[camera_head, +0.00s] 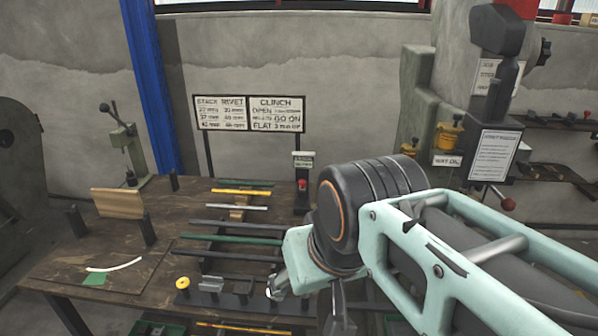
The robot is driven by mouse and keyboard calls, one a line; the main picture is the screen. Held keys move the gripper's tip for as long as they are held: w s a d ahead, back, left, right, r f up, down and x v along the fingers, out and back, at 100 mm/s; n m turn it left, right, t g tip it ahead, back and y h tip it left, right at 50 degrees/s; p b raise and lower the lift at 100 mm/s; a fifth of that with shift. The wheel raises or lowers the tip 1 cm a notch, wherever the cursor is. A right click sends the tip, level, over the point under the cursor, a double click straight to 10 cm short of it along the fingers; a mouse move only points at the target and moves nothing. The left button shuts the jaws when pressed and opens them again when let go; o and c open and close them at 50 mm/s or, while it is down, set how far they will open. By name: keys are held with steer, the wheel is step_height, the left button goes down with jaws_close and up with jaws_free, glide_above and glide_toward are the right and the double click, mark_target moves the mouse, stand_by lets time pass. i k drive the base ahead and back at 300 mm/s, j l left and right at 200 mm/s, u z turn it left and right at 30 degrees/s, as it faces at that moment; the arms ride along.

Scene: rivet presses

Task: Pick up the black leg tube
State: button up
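Several thin tubes lie crosswise in a rack on the brown workbench (120,250). A dark, near-black tube (238,226) lies in the middle of the row. A second dark tube (228,255) lies nearer the front, with a dark green tube (232,239) between them. I cannot tell which dark one is the black leg tube. My arm comes in from the right, and my gripper (305,290) is low over the bench's right side, close to the right ends of the front tubes. It is partly hidden by my wrist; no tube is visibly held.
Behind lie a silver tube (236,207) and a yellow tube (240,192). Dark blocks (240,286) and a yellow ring (182,283) sit at the front. Dark posts and a wooden block (117,203) stand left. A red-button post (303,183) stands behind my wrist.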

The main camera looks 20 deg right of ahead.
mark_target(177, 252)
steer(key=i+l+z, duration=0.15)
steer(key=z, duration=1.1)
steer(key=j+u, duration=0.7)
steer(key=i+j+u, duration=0.1)
steer(key=j+u, duration=0.25)
steer(key=k+u, duration=0.2)
steer(key=k, duration=0.25)
steer(key=i+z, duration=0.15)
steer(key=i, duration=0.3)
